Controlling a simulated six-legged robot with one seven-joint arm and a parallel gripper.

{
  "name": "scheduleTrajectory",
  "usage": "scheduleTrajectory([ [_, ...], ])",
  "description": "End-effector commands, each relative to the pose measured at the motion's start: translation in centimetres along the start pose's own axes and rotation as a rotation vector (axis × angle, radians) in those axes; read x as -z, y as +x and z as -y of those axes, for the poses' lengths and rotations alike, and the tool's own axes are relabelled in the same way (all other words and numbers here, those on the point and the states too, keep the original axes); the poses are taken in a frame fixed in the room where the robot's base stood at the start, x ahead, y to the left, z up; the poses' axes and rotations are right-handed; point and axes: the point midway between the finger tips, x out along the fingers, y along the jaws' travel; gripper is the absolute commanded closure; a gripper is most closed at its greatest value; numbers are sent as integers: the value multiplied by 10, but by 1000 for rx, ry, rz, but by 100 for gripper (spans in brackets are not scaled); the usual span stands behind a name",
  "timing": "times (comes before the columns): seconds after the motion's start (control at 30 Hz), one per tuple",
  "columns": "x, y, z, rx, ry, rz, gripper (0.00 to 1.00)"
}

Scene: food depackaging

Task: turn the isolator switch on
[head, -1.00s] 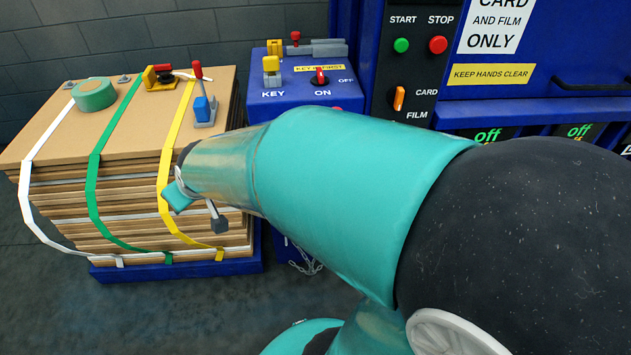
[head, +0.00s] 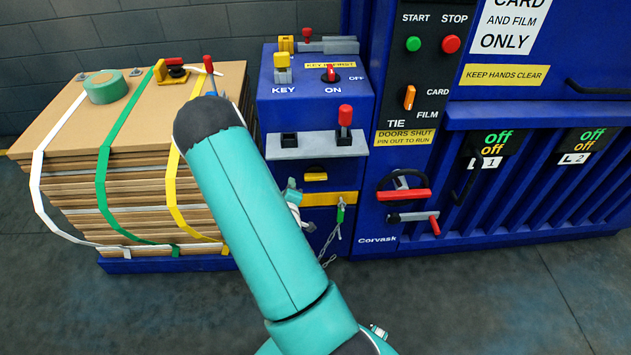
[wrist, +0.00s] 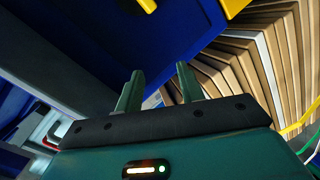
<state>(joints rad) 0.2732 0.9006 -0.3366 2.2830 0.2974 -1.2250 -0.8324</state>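The isolator switch (head: 331,74) is a small red handle on top of the blue control box (head: 300,93), between the ON and OFF labels. Its exact setting is too small to tell. A yellow key (head: 282,68) stands left of it above the KEY label. My gripper shows partly in the head view (head: 292,194), mostly hidden behind my arm, in front of the box and below the switch. In the wrist view my gripper (wrist: 160,76) has its two fingers apart with nothing between them. The switch is not visible in the wrist view.
A strapped cardboard stack (head: 130,195) stands left, with a tape roll (head: 105,87) on it. A grey bracket with a red-topped lever (head: 345,118) juts from the box front. A chain (head: 333,240) hangs below. The blue baler (head: 520,200) stands right; open floor lies in front.

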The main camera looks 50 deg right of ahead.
Motion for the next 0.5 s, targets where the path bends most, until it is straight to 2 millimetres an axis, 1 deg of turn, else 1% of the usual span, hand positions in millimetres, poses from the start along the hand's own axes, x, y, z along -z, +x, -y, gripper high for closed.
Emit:
scheduleTrajectory([
  [0.03,-23,0,6,-32,-63,3,62],
  [0.1,-46,-1,10,-86,-149,-8,62],
  [0.23,-83,-10,17,-170,-303,-35,62],
  [0.3,-97,-15,19,-207,-371,-50,62],
  [0.4,-110,-22,21,-241,-438,-69,62],
  [0.5,-115,-25,22,-259,-471,-79,62],
])
